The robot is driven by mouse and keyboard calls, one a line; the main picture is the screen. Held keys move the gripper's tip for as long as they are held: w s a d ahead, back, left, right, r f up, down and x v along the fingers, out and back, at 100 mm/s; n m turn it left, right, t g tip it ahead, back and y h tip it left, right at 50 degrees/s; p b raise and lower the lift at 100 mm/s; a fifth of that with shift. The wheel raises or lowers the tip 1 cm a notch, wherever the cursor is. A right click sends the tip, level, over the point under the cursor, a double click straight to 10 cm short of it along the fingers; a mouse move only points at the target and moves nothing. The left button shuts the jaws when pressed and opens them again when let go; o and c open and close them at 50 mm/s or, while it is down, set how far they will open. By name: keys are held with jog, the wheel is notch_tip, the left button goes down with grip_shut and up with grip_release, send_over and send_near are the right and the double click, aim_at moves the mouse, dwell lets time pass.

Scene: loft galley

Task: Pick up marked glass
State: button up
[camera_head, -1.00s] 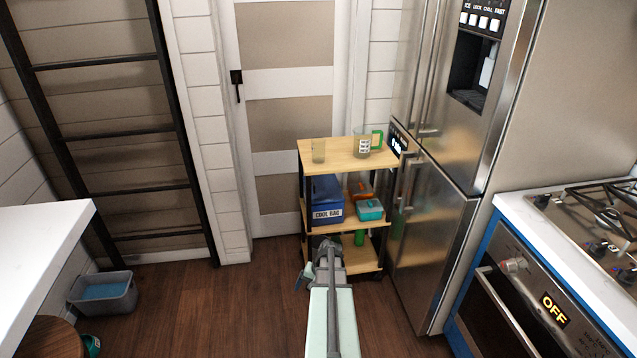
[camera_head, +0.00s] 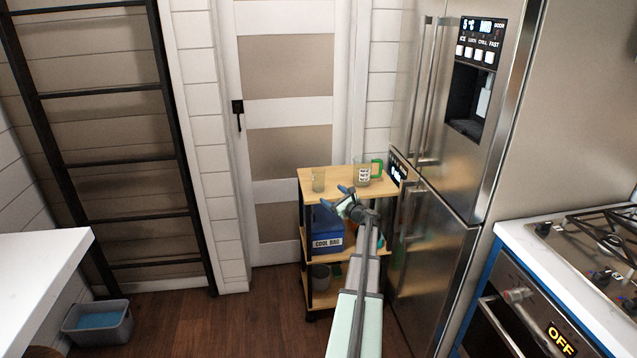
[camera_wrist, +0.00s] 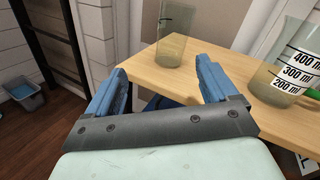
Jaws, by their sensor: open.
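A clear, slightly tinted glass (camera_head: 318,180) with faint marks on its side stands upright on the left of the cart's wooden top (camera_head: 338,187). In the wrist view the glass (camera_wrist: 172,42) stands beyond the gap between my fingers, its upper end cut off by the frame. My gripper (camera_head: 336,198) is open and empty at the front edge of the cart top, short of the glass. In the wrist view both blue fingers of my gripper (camera_wrist: 161,70) are apart with nothing between them.
The blue cool bag (camera_head: 328,241) is on the shelf below. The steel fridge (camera_head: 440,220) stands close on the right; a door (camera_head: 287,100) is behind.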

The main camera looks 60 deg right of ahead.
aim_at(322, 183)
jog(key=w+d+m, duration=0.1)
jog(key=w, duration=0.1)
jog(key=w+d+m, duration=0.1)
jog(key=w+d, duration=0.1)
jog(key=w, duration=0.1)
jog(key=w+d+m, duration=0.1)
jog(key=w+m, duration=0.1)
jog(key=shift+w+d+r+h, duration=0.1)
jog(key=shift+w+d+h, duration=0.05)
jog(key=shift+w+h, duration=0.25)
jog(key=shift+d+x, duration=0.1)
jog(key=shift+x, duration=1.15)
jog(key=shift+d+x, duration=0.15)
jog(key=shift+x, duration=1.15)
jog(key=shift+s, duration=0.15)
jog(key=c, duration=1.1)
jog(key=shift+c, duration=0.2)
notch_tip(322, 183, up, 10)
